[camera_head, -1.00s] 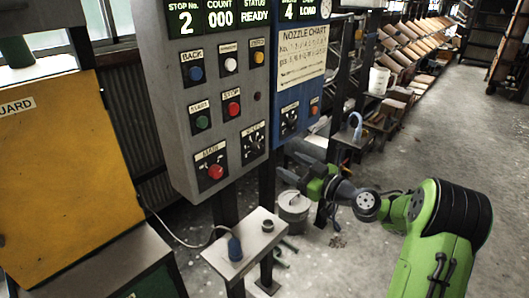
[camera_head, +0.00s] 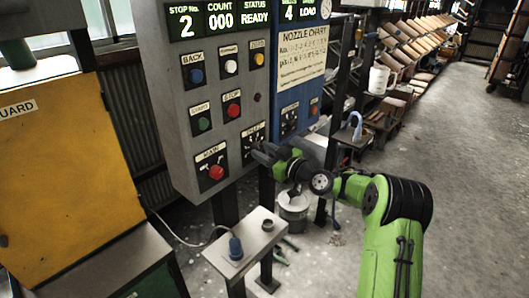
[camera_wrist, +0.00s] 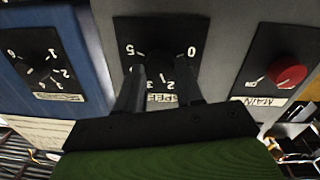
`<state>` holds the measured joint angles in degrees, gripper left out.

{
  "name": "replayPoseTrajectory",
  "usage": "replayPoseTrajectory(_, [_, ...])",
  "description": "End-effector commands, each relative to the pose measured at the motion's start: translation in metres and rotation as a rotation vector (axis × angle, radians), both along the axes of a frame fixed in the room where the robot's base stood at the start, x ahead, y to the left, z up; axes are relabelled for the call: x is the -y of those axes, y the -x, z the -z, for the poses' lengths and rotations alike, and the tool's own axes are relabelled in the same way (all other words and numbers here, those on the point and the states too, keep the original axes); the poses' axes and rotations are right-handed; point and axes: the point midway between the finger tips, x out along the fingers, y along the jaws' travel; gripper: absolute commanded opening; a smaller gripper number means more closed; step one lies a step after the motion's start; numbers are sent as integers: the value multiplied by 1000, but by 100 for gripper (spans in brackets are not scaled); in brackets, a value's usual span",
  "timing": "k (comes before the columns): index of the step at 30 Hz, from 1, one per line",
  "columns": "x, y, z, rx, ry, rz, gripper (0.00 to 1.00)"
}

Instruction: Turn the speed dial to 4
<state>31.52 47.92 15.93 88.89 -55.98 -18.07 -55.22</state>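The speed dial's black plate (camera_head: 249,132) is low on the grey control panel, partly covered by my gripper (camera_head: 262,153) in the head view. In the wrist view the plate (camera_wrist: 190,28) appears upside down, with 5, 0, 3 and 2 legible; the other numbers are hidden or unclear. My gripper (camera_wrist: 160,72) is at the dial, its two fingers apart on either side of the dark knob.
The red MAIN knob (camera_head: 216,172) is beside the speed dial, and also in the wrist view (camera_wrist: 290,74). The blue panel (camera_head: 299,84) carries another dial (camera_head: 289,120). A small stand (camera_head: 247,238) and a bucket (camera_head: 293,209) are below. The floor at right is clear.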

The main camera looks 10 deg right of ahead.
Motion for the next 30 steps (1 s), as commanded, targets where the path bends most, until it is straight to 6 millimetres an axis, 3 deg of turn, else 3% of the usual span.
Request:
replayPoseTrajectory(1, [0,0,0,0,0,-1,24])
replayPoseTrajectory(5, [0,0,0,0,0,-1,6])
replayPoseTrajectory(17, [0,0,0,-54,-71,-2,6])
replayPoseTrajectory(30, [1,-1,-1,-273,-375,-1,6])
